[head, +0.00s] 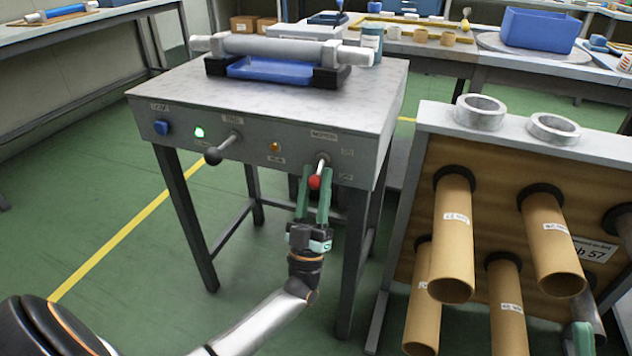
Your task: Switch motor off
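The grey rewinder table (180,85) stands at the centre left with a control panel on its front. A red-knobbed lever (315,182) sits at the panel's right under a small label that looks like MOTOR; its knob points down. My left gripper (316,176) reaches up from below, its green fingers on either side of the red knob. The fingers look apart; whether they touch the knob is unclear. A green part at the lower right edge (582,340) seems to be my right gripper, mostly cut off.
The panel also has a blue button (161,127), a lit green lamp (199,132), a black-knobbed lever (214,155) and an amber lamp (275,147). A rack (480,150) with cardboard tubes stands close on the right. Floor is clear at left.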

